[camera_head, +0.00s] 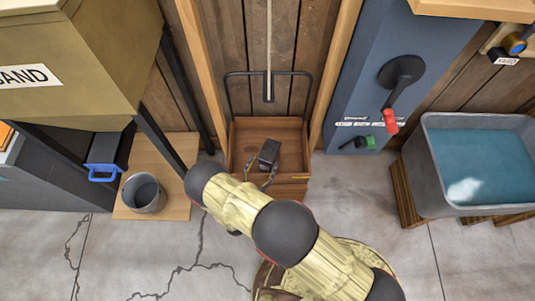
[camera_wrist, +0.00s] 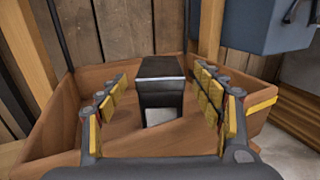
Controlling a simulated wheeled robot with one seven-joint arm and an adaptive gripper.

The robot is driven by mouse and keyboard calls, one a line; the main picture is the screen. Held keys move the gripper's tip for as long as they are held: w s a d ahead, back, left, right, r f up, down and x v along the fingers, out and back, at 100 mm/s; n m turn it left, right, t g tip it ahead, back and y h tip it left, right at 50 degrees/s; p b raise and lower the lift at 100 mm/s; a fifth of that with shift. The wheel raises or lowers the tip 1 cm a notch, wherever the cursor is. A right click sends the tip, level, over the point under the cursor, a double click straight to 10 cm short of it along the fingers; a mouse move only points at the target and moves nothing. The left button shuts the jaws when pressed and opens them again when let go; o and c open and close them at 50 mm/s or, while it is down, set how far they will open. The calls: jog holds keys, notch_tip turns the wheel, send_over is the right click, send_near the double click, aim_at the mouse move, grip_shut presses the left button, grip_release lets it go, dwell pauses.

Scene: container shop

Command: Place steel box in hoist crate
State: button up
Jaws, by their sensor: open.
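The steel box (camera_head: 269,150) is small and dark, inside the wooden hoist crate (camera_head: 293,140). In the wrist view the steel box (camera_wrist: 160,68) appears upright, with a shiny top edge and a bright patch low on its front. My gripper (camera_head: 263,174) reaches into the crate from the front. In the wrist view my gripper (camera_wrist: 166,105) is open, its yellow-padded fingers on either side of the box with visible gaps. The crate's walls (camera_wrist: 50,132) surround the box. The underside of the box is hard to make out.
A rope (camera_head: 269,35) and dark bail rise above the crate between wooden posts. A sand hopper (camera_head: 85,75) and grey bucket (camera_head: 143,194) are left. A blue panel with a red-handled lever (camera_head: 391,121) and a water tub (camera_head: 428,150) are right.

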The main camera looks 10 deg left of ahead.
jog(key=s, duration=0.4)
jog(key=s+a+p, duration=0.1)
jog(key=s, duration=0.1)
jog(key=shift+r, duration=0.1)
jog(key=w+d+r+m+g+h, duration=0.35)
jog(key=d+r+m, duration=0.3)
jog(key=r, duration=0.35)
jog(key=w+d+r+m+g+h, duration=0.2)
jog(key=d+r+m+g, duration=0.4)
jog(key=r, duration=0.4)
jog(key=w+d+r+m+g+h, duration=0.35)
jog(key=d+r+m, duration=0.3)
jog(key=r, duration=0.35)
jog(key=s+d+r+m+y, duration=0.6)
jog(key=s+r, duration=0.3)
jog(key=r, duration=0.2)
jog(key=s+d+r+m+y, duration=0.5)
jog(key=s+d+r+m, duration=0.3)
jog(key=r, duration=0.3)
jog(key=shift+s+r+m+t+y, duration=0.25)
jog(key=shift+s+m+t+y, duration=0.15)
jog(key=shift+s+m, duration=0.3)
